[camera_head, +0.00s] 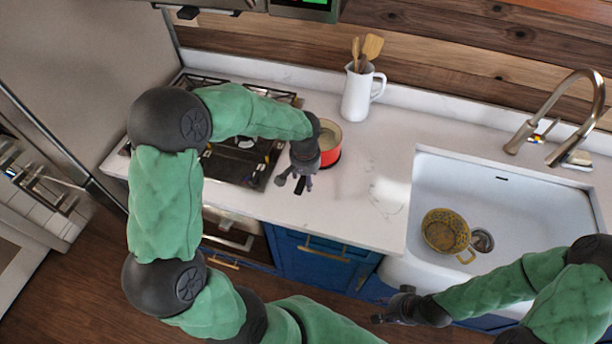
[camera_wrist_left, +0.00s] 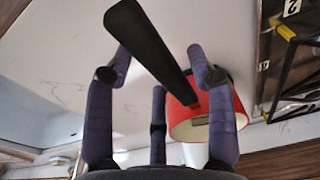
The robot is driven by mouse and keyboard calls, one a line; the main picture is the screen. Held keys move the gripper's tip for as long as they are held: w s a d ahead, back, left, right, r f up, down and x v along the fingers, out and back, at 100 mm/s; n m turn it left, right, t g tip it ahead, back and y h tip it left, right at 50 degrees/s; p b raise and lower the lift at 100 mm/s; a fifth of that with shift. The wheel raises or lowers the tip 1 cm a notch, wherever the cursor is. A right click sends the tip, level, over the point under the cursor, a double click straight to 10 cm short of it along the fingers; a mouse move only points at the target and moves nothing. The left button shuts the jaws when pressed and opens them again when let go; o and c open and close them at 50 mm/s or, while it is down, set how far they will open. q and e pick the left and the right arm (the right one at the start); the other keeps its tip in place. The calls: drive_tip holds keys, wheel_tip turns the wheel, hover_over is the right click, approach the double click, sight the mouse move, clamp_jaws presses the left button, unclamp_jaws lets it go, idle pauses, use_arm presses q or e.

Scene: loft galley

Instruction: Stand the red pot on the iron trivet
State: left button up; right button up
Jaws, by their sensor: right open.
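The red pot (camera_head: 331,155) stands upright on the white counter just right of the hob, with a pale inside. My left gripper (camera_head: 303,182) is in front of it and covers part of it. In the left wrist view the pot (camera_wrist_left: 233,112) is at the right, and its long black handle (camera_wrist_left: 150,45) runs between the spread fingers of my left gripper (camera_wrist_left: 160,72). The fingers look open and apart from the handle. My right gripper (camera_head: 390,309) is open and empty, low in front of the counter. I cannot make out the iron trivet in either view.
A black gas hob (camera_head: 240,165) lies left of the pot. A white jug (camera_head: 357,95) with wooden utensils stands behind it. The white sink (camera_head: 500,200) at the right holds a yellow colander (camera_head: 440,228), under a steel tap (camera_head: 597,95). The counter between pot and sink is clear.

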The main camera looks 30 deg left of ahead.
use_arm(q)
drive_tip(key=shift+f, duration=0.1)
wheel_tip(320, 180, up, 12)
drive_tip(key=s, duration=0.1)
drive_tip(key=shift+d, duration=0.15)
idle(0.5)
